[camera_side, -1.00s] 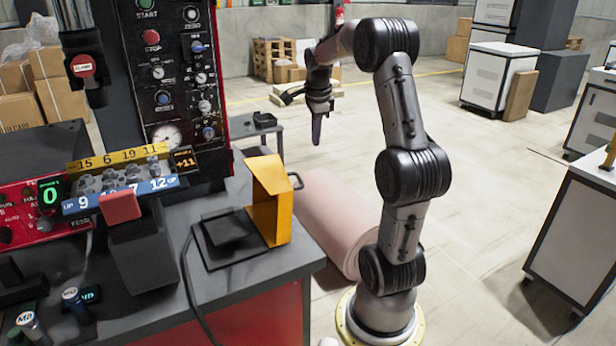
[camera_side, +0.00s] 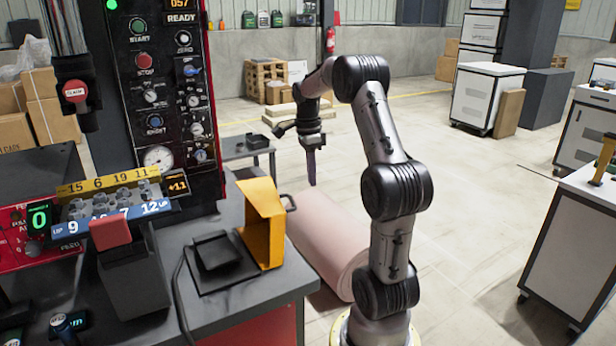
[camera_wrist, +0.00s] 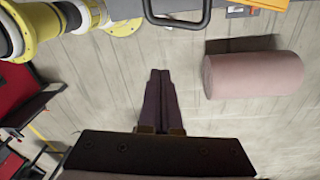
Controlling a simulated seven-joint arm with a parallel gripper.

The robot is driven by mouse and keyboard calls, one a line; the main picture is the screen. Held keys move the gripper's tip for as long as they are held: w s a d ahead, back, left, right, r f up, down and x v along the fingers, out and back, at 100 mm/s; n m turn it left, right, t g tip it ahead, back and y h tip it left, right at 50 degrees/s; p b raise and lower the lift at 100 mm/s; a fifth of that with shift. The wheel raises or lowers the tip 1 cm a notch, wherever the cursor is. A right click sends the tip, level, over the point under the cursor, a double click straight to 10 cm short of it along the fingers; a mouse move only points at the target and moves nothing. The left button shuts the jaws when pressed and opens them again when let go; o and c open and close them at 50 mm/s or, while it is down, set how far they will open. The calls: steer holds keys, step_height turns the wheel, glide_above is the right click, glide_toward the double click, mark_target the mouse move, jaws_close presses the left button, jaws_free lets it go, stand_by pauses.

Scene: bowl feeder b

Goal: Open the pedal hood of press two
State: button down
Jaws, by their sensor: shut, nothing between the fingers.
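A yellow hood (camera_side: 262,222) stands on edge at the right side of a black base plate (camera_side: 215,278) on the bench. The black pedal block (camera_side: 217,253) on that plate shows uncovered from this side. A black handle (camera_side: 290,202) sticks out from the hood's right side. It also shows at the top of the wrist view (camera_wrist: 178,18), with a yellow part (camera_wrist: 277,4) beside it. My gripper (camera_side: 312,183) hangs fingers-down to the right of the hood and handle, apart from both. Its fingers (camera_wrist: 160,72) are together and empty. No label shows which press this is.
A pink roll (camera_side: 328,245) lies on the floor right of the bench. A small grey table (camera_side: 247,155) stands behind the hood. The control panel (camera_side: 160,90) rises at left, with a red-topped lever block (camera_side: 110,233) in front. Open floor lies right of my arm.

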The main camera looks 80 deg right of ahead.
step_height(320, 180, down, 6)
steer(key=w+a, duration=0.2)
steer(key=shift+w+f, duration=0.2)
steer(key=shift+w, duration=0.2)
steer(key=shift+a+r, duration=0.1)
steer(key=shift+a, duration=0.05)
steer(key=shift+w+a+r, duration=1.2)
steer(key=shift+r, duration=0.05)
step_height(320, 180, up, 9)
steer(key=s, duration=0.1)
steer(key=shift+d+r, duration=0.2)
steer(key=shift+d, duration=0.25)
